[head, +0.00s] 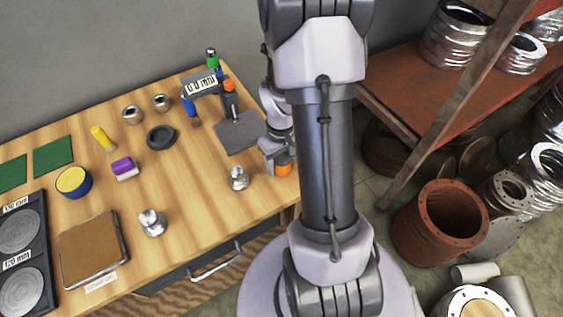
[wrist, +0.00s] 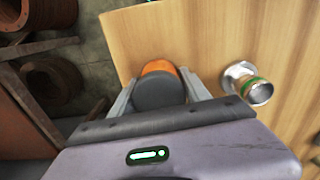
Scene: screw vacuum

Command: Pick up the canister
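The canister, orange with a dark round end, sits between the fingers of my gripper in the wrist view (wrist: 160,92). Only its orange part (head: 284,170) shows below my gripper (head: 278,158) in the head view, by the right edge of the workbench. In the wrist view, the two fingers of my gripper (wrist: 160,84) stand on either side of the canister, close to its sides. I cannot tell whether they touch it. Most of the canister is hidden by my gripper in the head view.
A shiny metal part (head: 238,178) stands just left of my gripper; it also shows right of the fingers in the wrist view (wrist: 250,85). A grey stand (head: 237,132) is behind. Another metal part (head: 152,222) and a brown tray (head: 92,250) lie further left.

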